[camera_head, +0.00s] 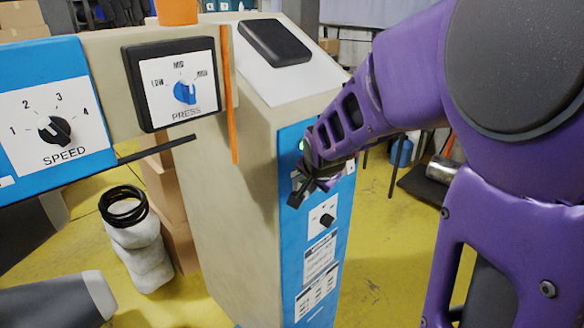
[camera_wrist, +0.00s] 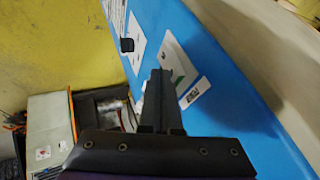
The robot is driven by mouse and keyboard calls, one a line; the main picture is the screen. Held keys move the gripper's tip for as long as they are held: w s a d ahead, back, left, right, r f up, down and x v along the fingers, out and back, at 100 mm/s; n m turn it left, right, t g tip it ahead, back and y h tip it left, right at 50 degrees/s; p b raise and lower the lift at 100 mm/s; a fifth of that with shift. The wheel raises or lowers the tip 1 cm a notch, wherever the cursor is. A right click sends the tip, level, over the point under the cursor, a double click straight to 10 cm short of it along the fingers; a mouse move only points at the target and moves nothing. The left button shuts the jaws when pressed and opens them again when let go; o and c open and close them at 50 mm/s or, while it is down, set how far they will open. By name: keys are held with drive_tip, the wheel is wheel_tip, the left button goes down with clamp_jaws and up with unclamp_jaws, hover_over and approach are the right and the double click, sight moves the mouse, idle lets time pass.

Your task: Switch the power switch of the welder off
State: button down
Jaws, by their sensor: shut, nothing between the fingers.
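The welder appears to be the tall beige cabinet (camera_head: 215,210) with a blue front panel (camera_head: 289,262). The panel carries a small black rotary knob (camera_head: 327,220) on a white label, with printed labels below it. The knob also shows in the wrist view (camera_wrist: 127,45). My gripper (camera_head: 301,196) is shut and empty at the upper part of the panel, above the knob. The power switch is not clearly visible; my gripper covers part of that area. I cannot tell whether the fingers touch the panel.
At left, a blue control box has a SPEED dial (camera_head: 54,130), beside a black PRESS dial box (camera_head: 175,82). A black device (camera_head: 274,42) lies on the cabinet's sloped top. Cardboard boxes (camera_head: 165,200) and a white wrapped roll (camera_head: 135,245) stand on the yellow floor.

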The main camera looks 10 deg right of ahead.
idle(0.3)
drive_tip(key=shift+w+a+r+b, duration=0.15)
drive_tip(key=shift+w+a+b, duration=0.1)
drive_tip(key=shift+b, duration=0.15)
drive_tip(key=shift+r, duration=0.1)
drive_tip(key=shift+w+r+p, duration=0.1)
drive_tip(key=shift+r+p, duration=0.25)
drive_tip(key=shift+r, duration=0.4)
drive_tip(key=shift+d, duration=0.1)
